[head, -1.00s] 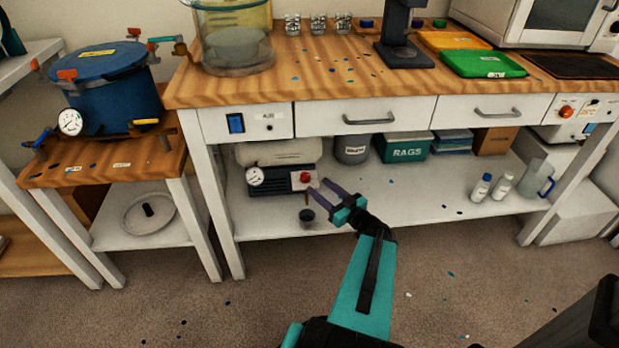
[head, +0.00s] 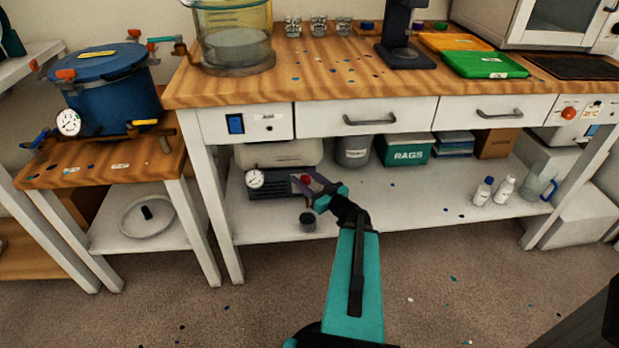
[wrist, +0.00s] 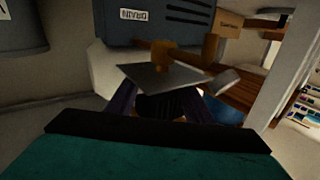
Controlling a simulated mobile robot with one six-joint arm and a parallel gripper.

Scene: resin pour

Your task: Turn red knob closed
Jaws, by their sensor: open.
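A small red knob (head: 305,179) sits on the front right of a dark pump-like unit (head: 275,186) on the shelf under the bench. My gripper (head: 310,184) is open right at the knob in the head view; its purple fingers partly cover the knob. I cannot tell whether they touch it. In the wrist view the fingers (wrist: 160,100) reach toward a grey plate and a brass fitting (wrist: 165,55) below a blue-grey housing (wrist: 165,25) with an upside-down label reading DRAIN. The red knob does not show clearly there.
A gauge (head: 254,179) is on the unit's left. A small dark cup (head: 307,221) stands below my gripper. A grey can (head: 352,150) and green RAGS box (head: 405,149) are to the right. Drawers (head: 365,117) hang overhead.

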